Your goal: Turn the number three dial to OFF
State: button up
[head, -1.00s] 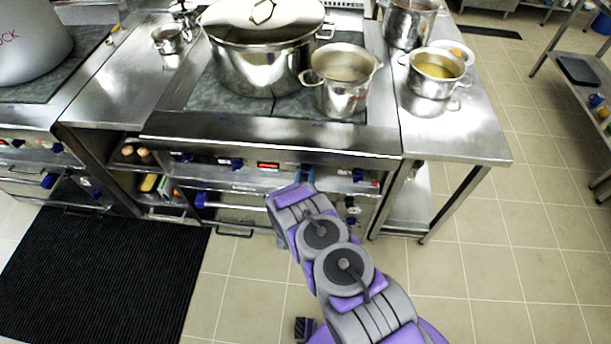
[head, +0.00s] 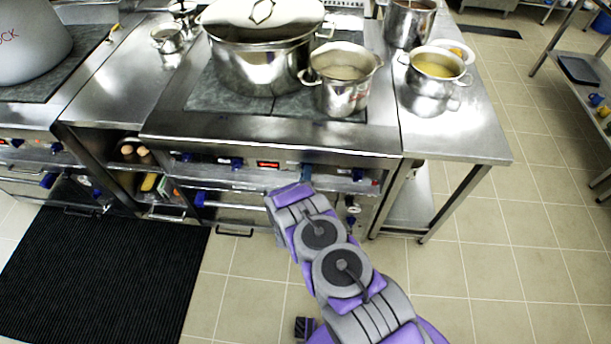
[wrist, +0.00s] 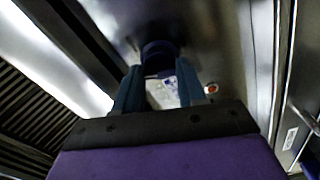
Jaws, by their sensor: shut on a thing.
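A dark blue dial (wrist: 158,58) on the steel stove front sits between the two blue fingers of my gripper (wrist: 158,84) in the wrist view. The fingers are shut on it from both sides. In the head view my gripper (head: 306,172) is at the stove's control panel, just right of the red display (head: 268,164). Two blue dials, a left one (head: 186,157) and one nearer the display (head: 236,162), are left of my gripper, and another dial (head: 357,175) is to its right. The held dial's number and pointer mark cannot be read.
A large lidded stockpot (head: 262,65) and a smaller steel pot (head: 342,90) stand on the stovetop above the panel. A steel side table (head: 455,130) holds a pot of yellow liquid (head: 437,75). An oven handle (head: 234,233) juts out below. The tiled floor (head: 490,270) at right is clear.

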jog(key=shift+s+a+f+n, duration=0.1)
jog(key=shift+f+n, duration=0.05)
jog(key=shift+n, duration=0.7)
jog(key=shift+s+f+n, duration=0.1)
jog(key=shift+f+n, duration=0.05)
jog(key=shift+n, duration=1)
jog(key=o, duration=0.7)
jog(key=shift+o, duration=1.4)
jog(key=shift+w+a, duration=0.1)
jog(key=shift+w, duration=0.05)
jog(key=shift+o, duration=0.4)
jog(key=shift+r, duration=0.1)
jog(key=s+p, duration=0.3)
jog(key=s, duration=1.4)
jog(key=shift+s+a, duration=0.15)
jog(key=shift+a, duration=0.15)
